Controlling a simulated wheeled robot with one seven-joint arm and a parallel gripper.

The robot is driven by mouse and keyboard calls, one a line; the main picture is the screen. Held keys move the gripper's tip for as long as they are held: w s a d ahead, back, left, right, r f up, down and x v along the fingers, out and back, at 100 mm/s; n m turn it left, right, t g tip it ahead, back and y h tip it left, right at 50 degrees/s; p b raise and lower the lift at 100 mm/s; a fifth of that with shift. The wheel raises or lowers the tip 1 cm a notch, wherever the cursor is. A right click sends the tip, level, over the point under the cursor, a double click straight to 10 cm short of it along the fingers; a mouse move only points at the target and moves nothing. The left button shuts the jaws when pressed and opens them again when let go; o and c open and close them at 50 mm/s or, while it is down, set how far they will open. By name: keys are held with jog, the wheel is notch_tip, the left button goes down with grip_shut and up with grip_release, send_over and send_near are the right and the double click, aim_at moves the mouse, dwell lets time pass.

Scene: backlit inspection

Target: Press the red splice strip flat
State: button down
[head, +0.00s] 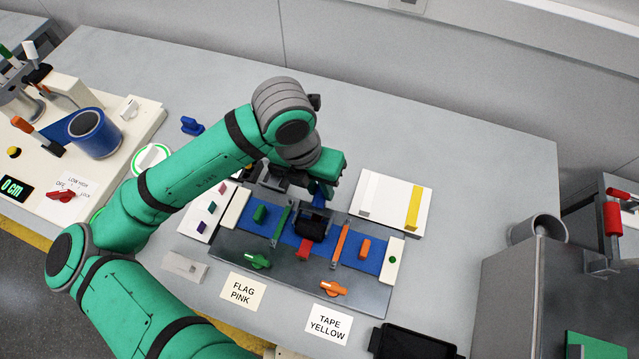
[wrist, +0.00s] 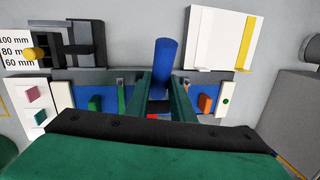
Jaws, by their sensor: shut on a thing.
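My gripper (head: 322,190) is shut on the blue handle (wrist: 163,60) of a hand roller, between its two green fingers in the wrist view. The handle's blue also shows in the head view (head: 321,196). The black roller (head: 312,229) is over the middle of the blue web (head: 340,250), between a green bar and an orange bar. The red splice strip (head: 305,249) shows at the roller's near edge; the rest is hidden beneath it. A bit of red also shows between the fingers in the wrist view (wrist: 153,115). Whether the roller touches the strip is unclear.
Green (head: 260,214) and orange (head: 364,248) blocks stand on the web, with green (head: 257,262) and orange (head: 333,288) knobs in front. A white tray (head: 385,185) with a yellow strip lies behind right. A grey box (head: 520,300) stands at right. The back right table is clear.

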aim_at(316, 208)
jog(key=shift+s+a, duration=0.3)
jog(key=shift+s, duration=0.6)
jog(key=shift+s+a, duration=0.25)
jog(key=shift+s, duration=0.65)
dwell(0.7)
jog(key=shift+r, duration=0.1)
jog(key=shift+w+d+r, duration=0.1)
jog(key=shift+w+r, duration=0.25)
jog(key=shift+r, duration=0.95)
jog(key=shift+w+d+r, duration=0.1)
jog(key=shift+w+r, duration=0.2)
jog(key=shift+r, duration=1.05)
jog(key=shift+w+d+r, duration=0.1)
jog(key=shift+w+r, duration=0.25)
jog(key=shift+r, duration=0.95)
jog(key=shift+s+a+f, duration=0.1)
jog(key=shift+s+f, duration=0.2)
jog(key=shift+f, duration=0.9)
jog(key=shift+s+a+f, duration=0.1)
jog(key=shift+s+f, duration=0.15)
jog(key=shift+f, duration=0.95)
jog(key=shift+s+a+f, duration=0.1)
jog(key=shift+s+f, duration=0.2)
jog(key=shift+f, duration=0.9)
jog(key=shift+r, duration=0.15)
